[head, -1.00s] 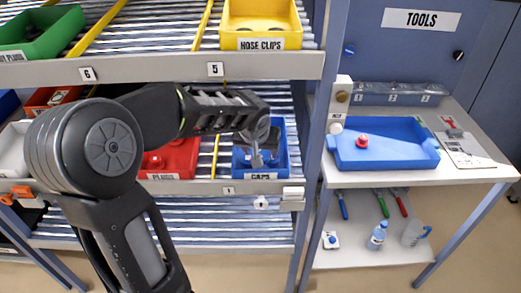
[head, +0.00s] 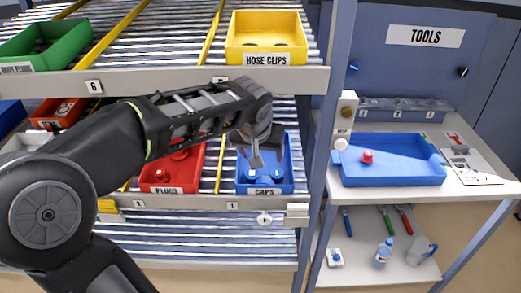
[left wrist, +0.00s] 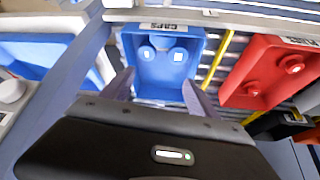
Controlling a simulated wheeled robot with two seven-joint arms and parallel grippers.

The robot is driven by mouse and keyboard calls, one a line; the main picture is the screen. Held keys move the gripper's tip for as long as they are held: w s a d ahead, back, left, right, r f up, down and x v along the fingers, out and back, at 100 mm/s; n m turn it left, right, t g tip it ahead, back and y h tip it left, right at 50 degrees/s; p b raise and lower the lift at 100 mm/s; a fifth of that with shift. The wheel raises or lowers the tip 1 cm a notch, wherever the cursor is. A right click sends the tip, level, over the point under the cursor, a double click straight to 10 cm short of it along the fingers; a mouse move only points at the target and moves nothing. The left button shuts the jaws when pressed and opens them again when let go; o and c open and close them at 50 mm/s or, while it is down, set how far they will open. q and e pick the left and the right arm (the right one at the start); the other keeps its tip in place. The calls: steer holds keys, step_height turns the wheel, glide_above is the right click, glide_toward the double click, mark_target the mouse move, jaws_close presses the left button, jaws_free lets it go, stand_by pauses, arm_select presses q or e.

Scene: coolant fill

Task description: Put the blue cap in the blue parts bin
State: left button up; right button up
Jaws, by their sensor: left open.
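The blue parts bin labelled CAPS (head: 287,178) sits on the middle shelf of the rack. Two blue caps show inside it, a left one (head: 253,175) and a right one (head: 277,174) in the head view. The left wrist view shows the bin (left wrist: 133,75) from above with the caps (left wrist: 147,53) (left wrist: 178,55) in it. My left gripper (head: 256,158) is open over the bin, its fingers (left wrist: 158,92) apart with nothing seen between them. Whether the fingertips reach below the bin's rim I cannot tell. My right gripper is not in view.
A red PLUGS bin (head: 172,176) stands left of the blue bin. A yellow HOSE CLIPS bin (head: 266,40) is on the shelf above. The rack post (head: 327,130) separates the rack from a bench with a blue tray (head: 395,172) holding a red piece (head: 367,157).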

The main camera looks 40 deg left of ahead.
arm_select(q)
steer(key=shift+v, duration=1.7)
stand_by(1.0)
